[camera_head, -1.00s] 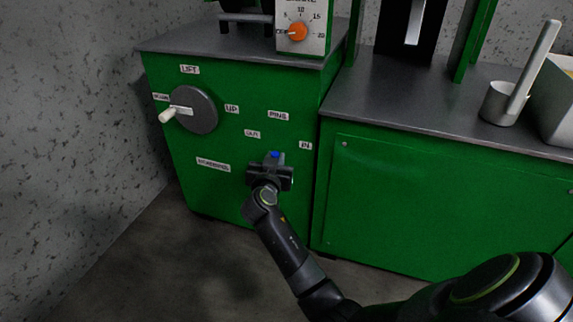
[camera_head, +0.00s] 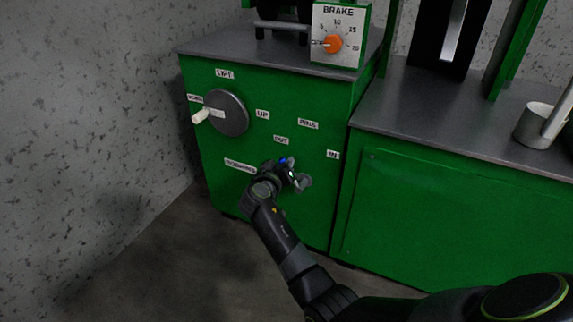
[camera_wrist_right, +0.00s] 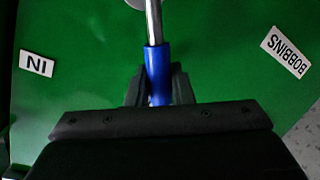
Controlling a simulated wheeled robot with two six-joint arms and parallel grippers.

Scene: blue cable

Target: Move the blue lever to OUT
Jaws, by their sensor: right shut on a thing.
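The blue lever (camera_head: 284,161) is on the green cabinet front, its blue grip below the OUT label (camera_head: 281,140). It slants up and left from a grey round pivot (camera_head: 304,182). The IN label (camera_head: 333,155) is to its right. My right gripper (camera_head: 284,170) is at the lever, shut on it. In the right wrist view the blue grip (camera_wrist_right: 158,66) is between the dark fingers (camera_wrist_right: 158,88), with its metal shaft beyond. The fingers partly hide the grip's near end. My left gripper is not in view.
A grey disc with a white handle (camera_head: 200,116) is at the cabinet's upper left, among LIFT, DOWN and UP labels. A brake box with an orange knob (camera_head: 333,44) stands on top. A second green cabinet (camera_head: 450,215) adjoins on the right. Open floor (camera_head: 160,265) is at lower left.

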